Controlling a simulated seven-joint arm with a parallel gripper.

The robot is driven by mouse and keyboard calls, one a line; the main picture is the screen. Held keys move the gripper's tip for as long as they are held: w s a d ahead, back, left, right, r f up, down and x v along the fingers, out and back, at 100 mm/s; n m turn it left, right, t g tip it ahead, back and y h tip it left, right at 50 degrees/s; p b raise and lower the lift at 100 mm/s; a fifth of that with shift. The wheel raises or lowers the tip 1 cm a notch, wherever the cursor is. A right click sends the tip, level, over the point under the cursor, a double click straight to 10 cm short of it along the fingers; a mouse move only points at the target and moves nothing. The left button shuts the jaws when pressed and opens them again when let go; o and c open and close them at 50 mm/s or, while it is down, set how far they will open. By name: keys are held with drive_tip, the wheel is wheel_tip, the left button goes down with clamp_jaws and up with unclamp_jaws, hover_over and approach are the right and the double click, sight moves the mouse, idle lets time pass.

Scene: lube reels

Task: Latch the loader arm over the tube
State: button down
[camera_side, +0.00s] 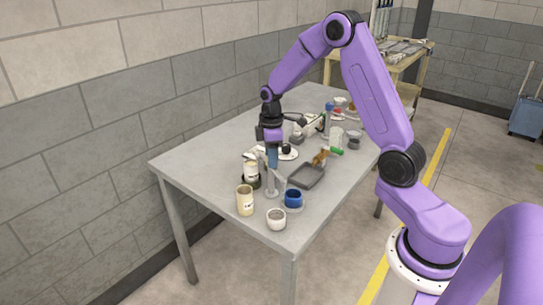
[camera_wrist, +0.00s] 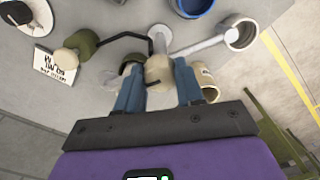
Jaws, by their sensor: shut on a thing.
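My gripper (camera_side: 272,165) points down over the near part of the grey table, beside a pale upright post (camera_side: 270,188). In the wrist view its blue fingers (camera_wrist: 158,84) are closed on a beige rounded piece (camera_wrist: 158,68), which I take to be part of the loader arm. A pale grey bar (camera_wrist: 203,45) runs right from a round post top (camera_wrist: 160,34) to a ring-shaped end (camera_wrist: 240,35). A thin black rod (camera_wrist: 122,36) bends left to an olive knob (camera_wrist: 80,43). I cannot tell which part is the tube, or whether anything is latched.
Close by stand a blue cup (camera_side: 293,198), a white cup (camera_side: 276,219), a beige can (camera_side: 245,201) and another pale can (camera_side: 251,172). A grey tray (camera_side: 306,176) lies to the right. A labelled white card (camera_wrist: 56,66) lies left in the wrist view. The table's left part is clear.

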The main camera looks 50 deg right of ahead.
drive_tip(key=n, duration=0.5)
drive_tip(key=shift+r, duration=0.1)
drive_tip(key=shift+n, duration=0.3)
idle(0.4)
drive_tip(key=c, duration=0.7)
unclamp_jaws()
wheel_tip(320, 180, up, 17)
drive_tip(key=shift+r, duration=0.2)
drive_tip(key=shift+a, duration=0.1)
